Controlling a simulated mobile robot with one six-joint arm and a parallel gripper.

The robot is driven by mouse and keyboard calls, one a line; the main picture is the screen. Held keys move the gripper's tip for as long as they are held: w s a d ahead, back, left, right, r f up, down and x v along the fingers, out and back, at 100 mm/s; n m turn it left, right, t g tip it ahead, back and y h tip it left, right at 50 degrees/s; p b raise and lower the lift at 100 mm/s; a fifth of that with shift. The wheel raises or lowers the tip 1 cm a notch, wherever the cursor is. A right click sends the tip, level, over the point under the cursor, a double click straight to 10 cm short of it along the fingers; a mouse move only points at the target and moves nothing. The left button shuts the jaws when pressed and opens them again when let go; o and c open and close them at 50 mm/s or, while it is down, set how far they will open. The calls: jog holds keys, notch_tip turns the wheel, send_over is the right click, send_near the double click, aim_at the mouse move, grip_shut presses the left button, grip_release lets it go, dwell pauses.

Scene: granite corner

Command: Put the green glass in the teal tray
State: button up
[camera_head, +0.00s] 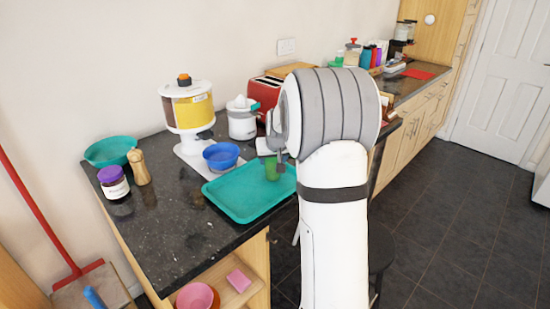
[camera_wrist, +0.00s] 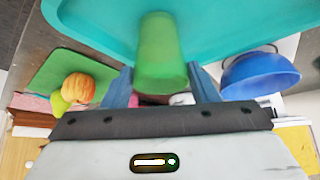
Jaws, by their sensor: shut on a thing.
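The green glass (camera_head: 272,169) is at the right back part of the teal tray (camera_head: 237,204) in the head view. In the wrist view the green glass (camera_wrist: 161,55) stands between the two fingers of my gripper (camera_wrist: 161,82), which is shut on it. The teal tray (camera_wrist: 225,28) shows behind the glass there. My arm hides part of the tray's right side in the head view. I cannot tell whether the glass touches the tray floor or is held just above it.
The dark counter (camera_head: 165,225) is clear left of the tray.

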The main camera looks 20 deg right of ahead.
jog(key=o, duration=1)
jog(key=shift+r, duration=0.2)
jog(key=v, duration=1.2)
jog(key=s+a+f+n+g, duration=0.1)
jog(key=s+a+f, duration=0.1)
jog(key=s+a, duration=0.3)
jog(key=s+a+f+g+y, duration=0.1)
jog(key=s+a+f, duration=0.2)
jog(key=s, duration=1.1)
jog(key=s+a+f+n+g, duration=0.1)
jog(key=s+a+f, duration=0.2)
jog(key=s+a, duration=0.5)
jog(key=shift+s+a+f+n+g+y+b, duration=0.15)
jog(key=shift+s+n+g+y+b, duration=0.2)
jog(key=shift+s, duration=0.5)
